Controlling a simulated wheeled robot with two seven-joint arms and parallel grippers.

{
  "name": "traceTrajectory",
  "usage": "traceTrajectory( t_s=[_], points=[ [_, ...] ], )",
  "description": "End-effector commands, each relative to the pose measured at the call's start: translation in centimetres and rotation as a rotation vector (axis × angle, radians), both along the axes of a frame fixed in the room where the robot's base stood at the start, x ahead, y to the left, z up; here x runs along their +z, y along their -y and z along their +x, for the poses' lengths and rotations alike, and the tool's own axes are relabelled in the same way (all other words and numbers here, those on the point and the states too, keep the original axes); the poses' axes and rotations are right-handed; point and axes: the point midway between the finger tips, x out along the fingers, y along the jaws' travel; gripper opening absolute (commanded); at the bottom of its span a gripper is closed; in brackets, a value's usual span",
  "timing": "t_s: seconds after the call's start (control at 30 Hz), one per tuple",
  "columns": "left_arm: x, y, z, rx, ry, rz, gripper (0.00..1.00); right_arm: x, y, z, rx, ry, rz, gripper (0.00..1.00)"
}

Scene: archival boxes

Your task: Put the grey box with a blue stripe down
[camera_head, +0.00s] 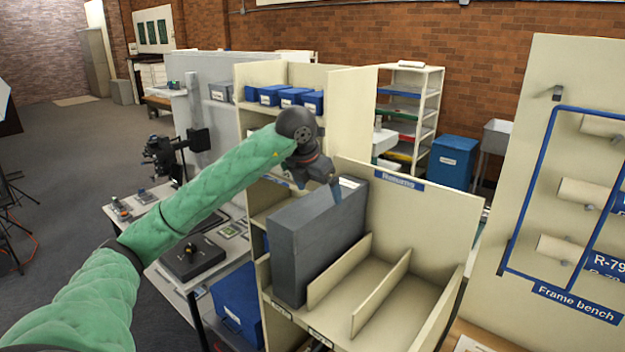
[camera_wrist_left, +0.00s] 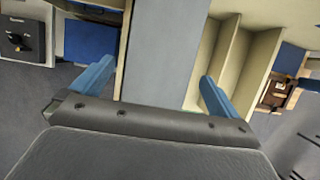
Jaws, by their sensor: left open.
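The grey box (camera_head: 318,238) stands upright in the leftmost slot of the cream shelf unit (camera_head: 430,235) with a blue label. A white label shows on its top; I cannot make out a blue stripe. My left gripper (camera_head: 335,188) is at the top of the box. In the left wrist view its blue fingers (camera_wrist_left: 155,88) are spread open, one on each side of the grey box (camera_wrist_left: 165,45). Whether a finger touches the box I cannot tell. The box's lower back is hidden. My right gripper is not seen.
Low cream dividers (camera_head: 380,290) split the shelf to the right of the box; those slots look empty. Blue bins (camera_head: 290,97) sit on the shelf behind. A blue box (camera_head: 238,305) is at lower left. A frame bench panel (camera_head: 560,190) stands at right.

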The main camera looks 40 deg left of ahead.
Motion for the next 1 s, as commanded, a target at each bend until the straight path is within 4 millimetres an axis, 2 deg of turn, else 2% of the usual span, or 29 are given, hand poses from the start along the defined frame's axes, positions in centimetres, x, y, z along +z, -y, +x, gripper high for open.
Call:
traceTrajectory(
  t_s=[0.2,0.4,1.0],
  points=[
    [2.8,-0.1,-1.2,0.0,0.002,0.001,1.0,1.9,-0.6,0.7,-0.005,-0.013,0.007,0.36],
    [4.5,-0.1,-1.8,0.0,0.0,0.0,1.0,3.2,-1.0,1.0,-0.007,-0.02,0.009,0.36],
    [5.0,-0.1,-2.1,0.001,-0.001,0.0,1.0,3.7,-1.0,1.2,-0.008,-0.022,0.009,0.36]
  ],
)
